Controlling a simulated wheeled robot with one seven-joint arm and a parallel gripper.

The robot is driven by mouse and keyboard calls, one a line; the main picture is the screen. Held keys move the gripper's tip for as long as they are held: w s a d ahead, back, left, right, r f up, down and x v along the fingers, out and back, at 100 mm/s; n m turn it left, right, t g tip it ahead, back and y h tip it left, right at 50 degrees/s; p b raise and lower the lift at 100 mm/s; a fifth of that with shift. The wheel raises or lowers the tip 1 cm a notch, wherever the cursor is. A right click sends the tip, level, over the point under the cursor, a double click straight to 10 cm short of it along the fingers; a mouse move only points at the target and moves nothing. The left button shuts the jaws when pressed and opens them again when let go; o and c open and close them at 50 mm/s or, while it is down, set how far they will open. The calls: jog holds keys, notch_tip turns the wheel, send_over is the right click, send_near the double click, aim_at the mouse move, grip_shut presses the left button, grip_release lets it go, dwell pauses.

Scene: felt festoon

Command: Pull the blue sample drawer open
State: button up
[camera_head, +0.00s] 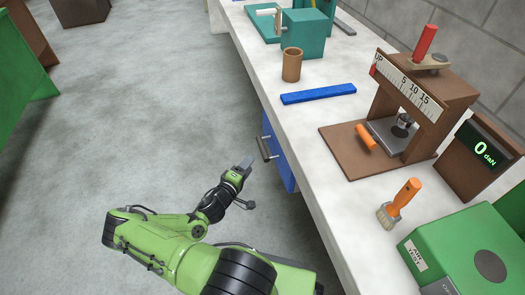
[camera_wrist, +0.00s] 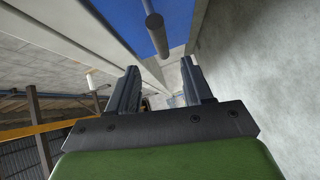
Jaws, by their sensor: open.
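The blue sample drawer (camera_head: 281,163) is set in the front of the pale workbench, below its top edge. A dark bar handle (camera_head: 265,148) stands out from its front. My gripper (camera_head: 249,162) is just in front of the drawer, near the handle but apart from it. In the wrist view, my gripper (camera_wrist: 162,73) has its two dark fingers apart with nothing between them. There the blue drawer front (camera_wrist: 180,22) and the handle (camera_wrist: 156,32) show beyond the fingertips, above the gap between them. The drawer's inside is not visible.
The bench top (camera_head: 322,129) carries a blue strip (camera_head: 318,93), a brown cup (camera_head: 292,65), a brown press with a scale (camera_head: 410,105), an orange-handled brush (camera_head: 399,204) and a green box (camera_head: 465,255). The grey floor (camera_head: 165,110) left of the bench is clear.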

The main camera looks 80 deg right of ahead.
aim_at(263, 149)
jog(key=b+x, duration=0.2)
jog(key=x, duration=0.9)
jog(key=shift+s+d+f, duration=0.1)
jog(key=shift+d+f, duration=0.1)
jog(key=shift+d, duration=0.05)
jog(key=shift+c, duration=0.3)
grip_shut()
